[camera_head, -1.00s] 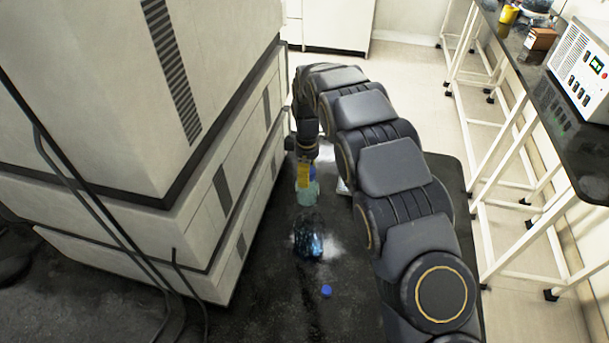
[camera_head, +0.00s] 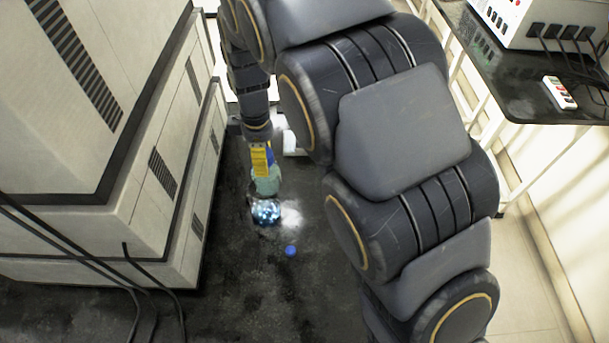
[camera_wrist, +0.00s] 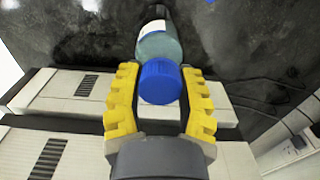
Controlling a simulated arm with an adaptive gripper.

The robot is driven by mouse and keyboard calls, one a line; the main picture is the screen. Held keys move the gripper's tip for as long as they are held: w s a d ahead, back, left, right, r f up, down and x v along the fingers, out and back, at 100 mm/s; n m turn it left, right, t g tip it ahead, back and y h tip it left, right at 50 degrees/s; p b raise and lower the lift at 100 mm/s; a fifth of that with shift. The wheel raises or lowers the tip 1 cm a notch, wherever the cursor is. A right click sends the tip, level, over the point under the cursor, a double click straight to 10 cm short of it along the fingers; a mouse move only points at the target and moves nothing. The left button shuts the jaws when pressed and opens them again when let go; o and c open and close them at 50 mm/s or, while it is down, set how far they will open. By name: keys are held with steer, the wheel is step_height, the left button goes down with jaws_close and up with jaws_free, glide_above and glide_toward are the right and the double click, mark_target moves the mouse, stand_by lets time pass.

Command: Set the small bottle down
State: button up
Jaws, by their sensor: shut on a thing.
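The small bottle (camera_head: 267,183) is pale green and clear, with a blue cap and a white label. My gripper (camera_head: 263,160) has yellow fingers and points down at the floor beside the grey cabinet. In the wrist view, my gripper (camera_wrist: 160,90) has a finger on either side of the blue cap, shut on the small bottle (camera_wrist: 157,45). The bottle extends away from the fingers toward the dark floor. I cannot tell whether its base touches the floor.
A shiny blue clear object (camera_head: 266,212) sits just in front of the bottle on the dark floor. A loose blue cap (camera_head: 290,251) lies nearer. The grey cabinet (camera_head: 150,190) is close on the left. A black-topped bench (camera_head: 520,95) stands at right.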

steer(key=s+d+f, duration=0.1)
steer(key=d+f, duration=0.1)
steer(key=d, duration=0.7)
steer(key=s+d+f, duration=0.1)
steer(key=d+f, duration=0.2)
steer(key=d, duration=0.6)
steer(key=shift+s+d+f, duration=0.1)
steer(key=shift+f, duration=1.85)
steer(key=shift+s+d+f, duration=0.1)
steer(key=shift+f, duration=1.8)
steer(key=shift+f, duration=0.1)
steer(key=o, duration=1)
